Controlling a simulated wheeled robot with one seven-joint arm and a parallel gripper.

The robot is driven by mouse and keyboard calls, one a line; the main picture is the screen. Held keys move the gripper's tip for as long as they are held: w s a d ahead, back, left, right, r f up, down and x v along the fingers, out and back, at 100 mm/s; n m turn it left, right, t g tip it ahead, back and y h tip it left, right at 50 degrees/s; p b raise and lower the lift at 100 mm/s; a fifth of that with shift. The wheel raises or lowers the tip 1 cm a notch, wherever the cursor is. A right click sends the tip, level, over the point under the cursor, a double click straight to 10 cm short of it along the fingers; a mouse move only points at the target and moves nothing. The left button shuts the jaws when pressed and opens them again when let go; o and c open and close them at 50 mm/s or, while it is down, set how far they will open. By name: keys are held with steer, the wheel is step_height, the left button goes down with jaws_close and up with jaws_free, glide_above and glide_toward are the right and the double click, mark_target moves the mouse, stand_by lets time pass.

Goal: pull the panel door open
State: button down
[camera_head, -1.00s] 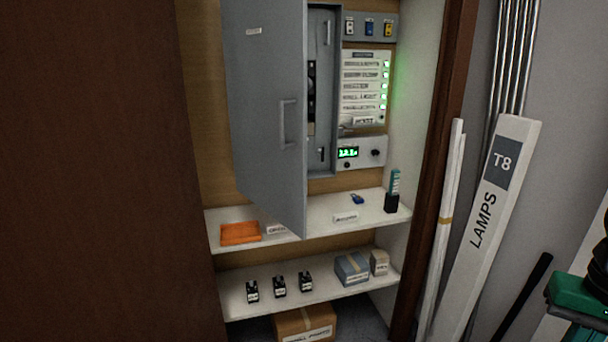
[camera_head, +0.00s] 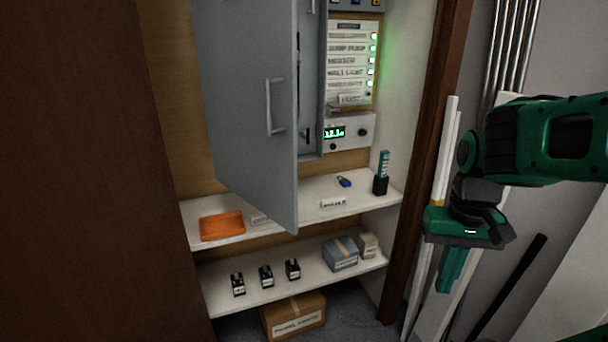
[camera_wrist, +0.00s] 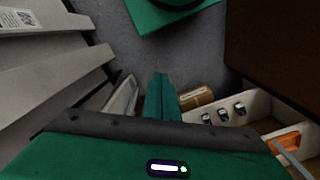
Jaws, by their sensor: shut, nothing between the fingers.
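The grey panel door (camera_head: 245,110) stands ajar in the head view, swung out over the upper shelf, with a gap along its right side showing the box inside. Its bar handle (camera_head: 269,108) is on the door's outer face, near the free edge. My gripper (camera_head: 449,271) is to the right of the cabinet, well apart from the door and handle, pointing down. Its green fingers are together and empty. They also show in the wrist view (camera_wrist: 160,97). At the right edge of the wrist view a thin grey bar shows, perhaps the handle.
The upper shelf (camera_head: 300,205) holds an orange item (camera_head: 222,226), a blue padlock-like item (camera_head: 344,182) and a teal-topped tool (camera_head: 382,172). The lower shelf holds small black items and boxes. A brown cabinet post (camera_head: 425,150) and leaning white tubes stand near my arm.

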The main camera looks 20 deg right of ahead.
steer(key=w+a+r+n+t+y, duration=0.1)
steer(key=w+a+r+n+y, duration=0.2)
steer(key=w+r, duration=0.5)
steer(key=w+a+r+n+y, duration=0.2)
steer(key=w+r+n, duration=0.25)
steer(key=w, duration=0.65)
steer(key=w+a+r+n+t+y, duration=0.1)
steer(key=w+a+r+n+y, duration=0.15)
steer(key=w+r+n, duration=0.55)
steer(key=w+a+f+m, duration=0.2)
steer(key=a+f+m, duration=0.1)
steer(key=a+f, duration=0.6)
steer(key=shift+a+f, duration=0.3)
steer(key=shift+f, duration=0.05)
steer(key=shift+h, duration=0.25)
